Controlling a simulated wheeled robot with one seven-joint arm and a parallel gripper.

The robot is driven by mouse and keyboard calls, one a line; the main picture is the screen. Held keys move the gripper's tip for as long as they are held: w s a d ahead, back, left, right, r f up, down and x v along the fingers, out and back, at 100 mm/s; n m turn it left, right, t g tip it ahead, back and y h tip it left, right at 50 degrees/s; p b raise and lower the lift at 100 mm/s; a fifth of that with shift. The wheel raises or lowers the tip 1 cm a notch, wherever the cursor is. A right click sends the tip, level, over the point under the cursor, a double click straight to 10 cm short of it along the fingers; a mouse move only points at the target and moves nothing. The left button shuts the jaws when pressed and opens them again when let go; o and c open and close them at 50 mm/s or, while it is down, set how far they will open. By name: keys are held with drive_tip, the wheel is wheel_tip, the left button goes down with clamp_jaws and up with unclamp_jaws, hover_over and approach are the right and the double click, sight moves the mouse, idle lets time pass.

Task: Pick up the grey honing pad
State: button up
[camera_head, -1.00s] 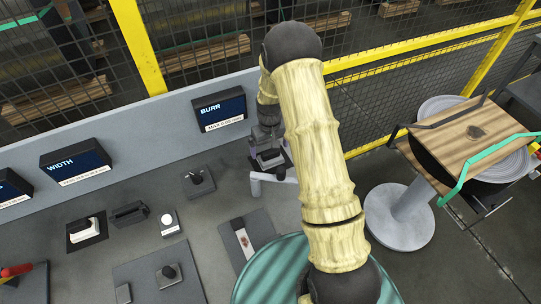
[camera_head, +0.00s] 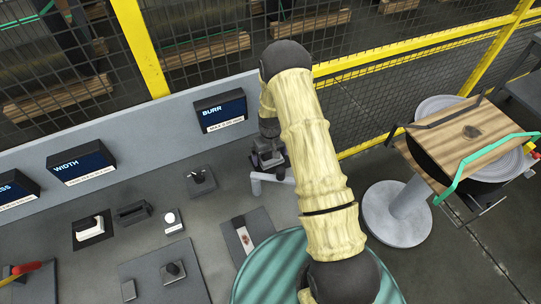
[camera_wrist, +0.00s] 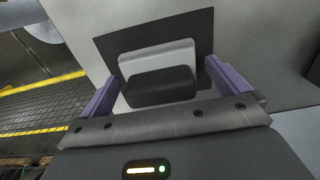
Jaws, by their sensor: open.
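The grey honing pad (camera_wrist: 160,85) appears to be the dark grey block with a lighter grey part behind it, on a dark mat (camera_wrist: 112,42) in the wrist view. My gripper (camera_wrist: 167,82) is open, with one purple finger on each side of the block. I cannot tell whether either finger touches it. In the head view my gripper (camera_head: 269,160) is low over the far right end of the bench, below the burr panel. My gripper and arm mostly hide the pad there.
A plate with a strip (camera_head: 243,238), a small device on a mat (camera_head: 202,179) and a white-and-black block (camera_head: 90,228) lie on the bench. The burr panel (camera_head: 222,113) stands behind. A wooden board (camera_head: 450,140) is at right.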

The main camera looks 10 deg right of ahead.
idle(0.4)
drive_tip(key=c, duration=0.9)
drive_tip(key=shift+r, duration=0.1)
drive_tip(key=shift+c, duration=0.2)
wheel_tip(320, 180, up, 10)
drive_tip(key=b, duration=0.3)
drive_tip(key=shift+b, duration=0.3)
